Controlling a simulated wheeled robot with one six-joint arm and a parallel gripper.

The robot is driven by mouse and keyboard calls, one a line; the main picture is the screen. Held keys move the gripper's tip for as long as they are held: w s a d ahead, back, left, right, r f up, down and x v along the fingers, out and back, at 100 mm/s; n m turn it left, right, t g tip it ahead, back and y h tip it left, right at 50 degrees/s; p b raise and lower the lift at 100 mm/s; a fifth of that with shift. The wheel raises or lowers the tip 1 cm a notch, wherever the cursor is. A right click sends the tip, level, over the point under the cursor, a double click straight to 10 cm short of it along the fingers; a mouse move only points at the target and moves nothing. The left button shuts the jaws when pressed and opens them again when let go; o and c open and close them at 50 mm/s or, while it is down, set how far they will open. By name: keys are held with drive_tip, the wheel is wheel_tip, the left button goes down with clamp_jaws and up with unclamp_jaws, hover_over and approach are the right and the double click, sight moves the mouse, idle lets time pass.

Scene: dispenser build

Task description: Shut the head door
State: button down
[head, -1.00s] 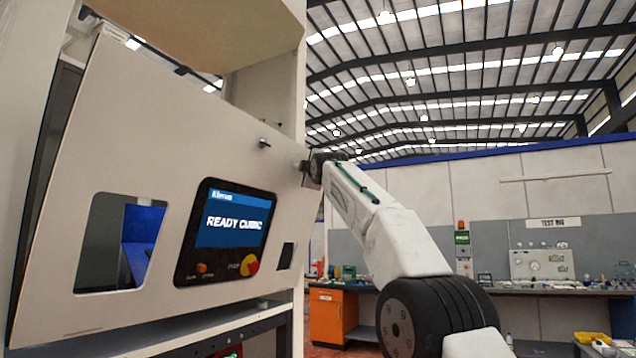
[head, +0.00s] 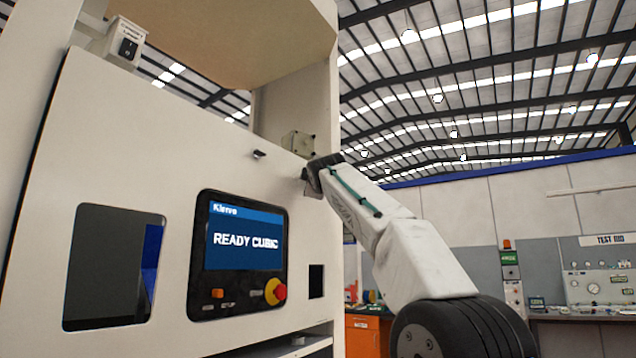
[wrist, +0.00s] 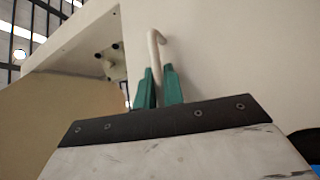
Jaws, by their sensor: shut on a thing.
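The head door (head: 130,165) is a large pale panel with a screen (head: 243,240) reading "READY CUBIC" and a dark window opening. In the head view my gripper is at the door's upper right, mostly hidden behind my wrist. Whether a latch has engaged cannot be seen.
A small switch box (head: 124,43) sits above the door's upper left. A grey box (head: 298,143) is behind the door's top edge near my wrist. An orange cabinet (head: 362,335) and a workbench (head: 590,318) stand farther back at right.

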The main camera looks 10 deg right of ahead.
drive_tip(key=shift+a, duration=0.2)
drive_tip(key=c, duration=1.9)
unclamp_jaws()
drive_tip(key=shift+o, duration=0.6)
drive_tip(key=shift+f, duration=0.1)
drive_tip(key=v, duration=0.7)
drive_tip(key=shift+s+d, duration=0.25)
drive_tip(key=shift+s, duration=0.2)
